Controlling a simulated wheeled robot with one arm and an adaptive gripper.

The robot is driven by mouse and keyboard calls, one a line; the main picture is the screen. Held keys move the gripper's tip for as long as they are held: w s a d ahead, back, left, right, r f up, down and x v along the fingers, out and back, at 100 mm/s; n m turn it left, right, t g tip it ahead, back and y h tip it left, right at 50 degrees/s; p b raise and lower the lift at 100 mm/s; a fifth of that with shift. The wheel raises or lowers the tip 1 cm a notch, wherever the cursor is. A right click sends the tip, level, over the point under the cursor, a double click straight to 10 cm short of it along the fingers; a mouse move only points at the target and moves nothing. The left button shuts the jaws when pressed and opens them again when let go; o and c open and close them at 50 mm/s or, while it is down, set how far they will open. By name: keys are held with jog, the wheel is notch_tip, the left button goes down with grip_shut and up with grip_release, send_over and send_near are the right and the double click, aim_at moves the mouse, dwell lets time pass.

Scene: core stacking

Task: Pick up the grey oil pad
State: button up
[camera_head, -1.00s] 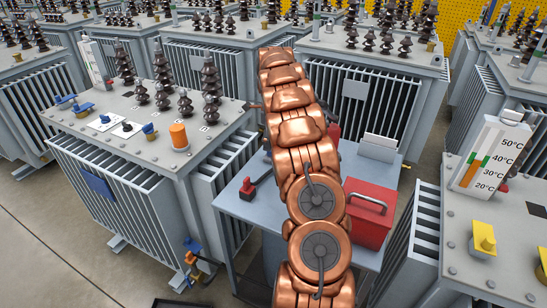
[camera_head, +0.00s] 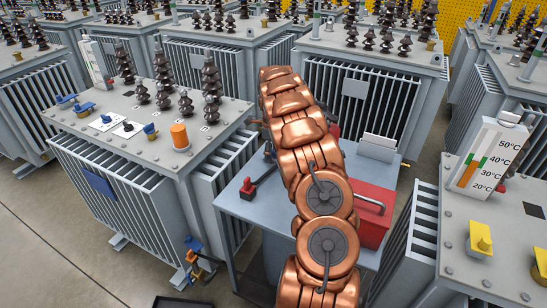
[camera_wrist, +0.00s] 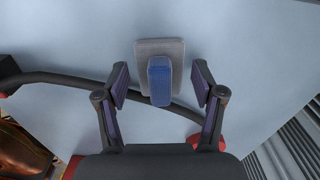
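In the wrist view, a flat grey pad (camera_wrist: 175,50) with a blue block-shaped handle (camera_wrist: 159,82) lies over the blue-grey table top. I take it as the grey oil pad. My gripper (camera_wrist: 160,76) is open, with one dark finger on each side of the blue handle. A gap shows between each finger and the handle. In the head view my copper arm covers the middle of the table, and the pad and my gripper's fingers are hidden there.
A small red-and-black item (camera_head: 248,188) and a white box (camera_head: 378,148) are also there. Large transformers (camera_head: 130,145) surround the table.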

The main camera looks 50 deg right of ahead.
jog(key=c, duration=0.9)
